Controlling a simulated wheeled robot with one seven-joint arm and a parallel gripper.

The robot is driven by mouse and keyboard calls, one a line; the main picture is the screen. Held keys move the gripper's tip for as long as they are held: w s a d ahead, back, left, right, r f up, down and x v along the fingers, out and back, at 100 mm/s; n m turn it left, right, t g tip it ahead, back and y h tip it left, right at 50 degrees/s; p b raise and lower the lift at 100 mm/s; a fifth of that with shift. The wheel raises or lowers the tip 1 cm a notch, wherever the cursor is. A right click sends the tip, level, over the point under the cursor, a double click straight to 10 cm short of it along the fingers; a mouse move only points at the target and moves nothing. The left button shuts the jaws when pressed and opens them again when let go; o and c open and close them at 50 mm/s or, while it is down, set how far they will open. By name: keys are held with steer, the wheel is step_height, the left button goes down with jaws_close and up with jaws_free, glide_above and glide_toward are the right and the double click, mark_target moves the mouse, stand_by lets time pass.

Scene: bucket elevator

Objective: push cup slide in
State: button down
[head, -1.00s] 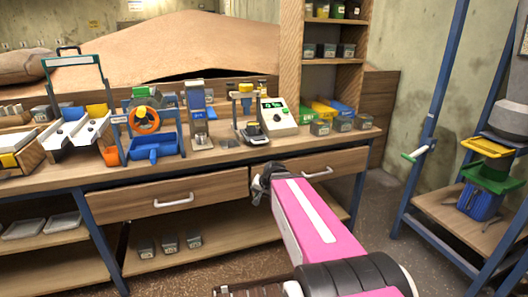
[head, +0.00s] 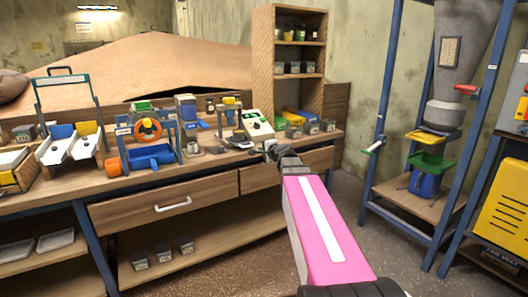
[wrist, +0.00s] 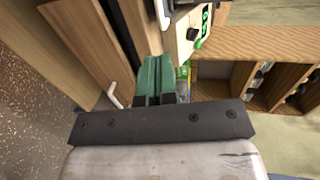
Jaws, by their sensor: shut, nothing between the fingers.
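No part is clearly marked as the cup slide. A hopper stand (head: 382,120) at the right holds a yellow tray-like piece (head: 432,136), a green one (head: 432,162) below it and a blue bucket (head: 426,184) under that. Their exact fit is too small to tell. My gripper (head: 268,149) is at the bench's front edge, apart from the stand and to its left. In the wrist view its green fingers (wrist: 162,78) are shut together with nothing between them.
The workbench (head: 190,182) carries several small devices, including a white scale-like unit (head: 258,124) near my gripper. Drawers with handles (head: 172,204) are below. A yellow cabinet (head: 505,215) stands at the far right. Open floor lies between bench and stand.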

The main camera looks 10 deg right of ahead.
glide_toward(241, 139)
steer(key=shift+s+d+f, duration=0.2)
steer(key=shift+s+f, duration=0.8)
steer(key=shift+f, duration=0.2)
steer(key=x, duration=0.3)
steer(key=r+x, duration=0.1)
steer(key=x, duration=0.3)
steer(key=r+x, duration=0.1)
steer(key=x, duration=0.3)
steer(key=shift+w+r, duration=0.25)
steer(key=shift+w, duration=0.15)
steer(key=v, duration=1.4)
steer(key=s+a+f+n+g, duration=0.3)
steer(key=s+f+n+g, duration=0.25)
steer(key=s+f, duration=0.65)
steer(key=s+d+f+n+g+h, duration=0.1)
steer(key=s+f+n+g, duration=0.3)
steer(key=s+f, duration=0.5)
steer(key=s+d+f+n+g+h, duration=0.2)
steer(key=s+f+n+g+h, duration=0.2)
steer(key=s+f, duration=0.5)
steer(key=s+g, duration=0.1)
steer(key=s, duration=0.4)
steer(key=shift+s+f+n, duration=0.35)
steer(key=shift+s+f, duration=0.05)
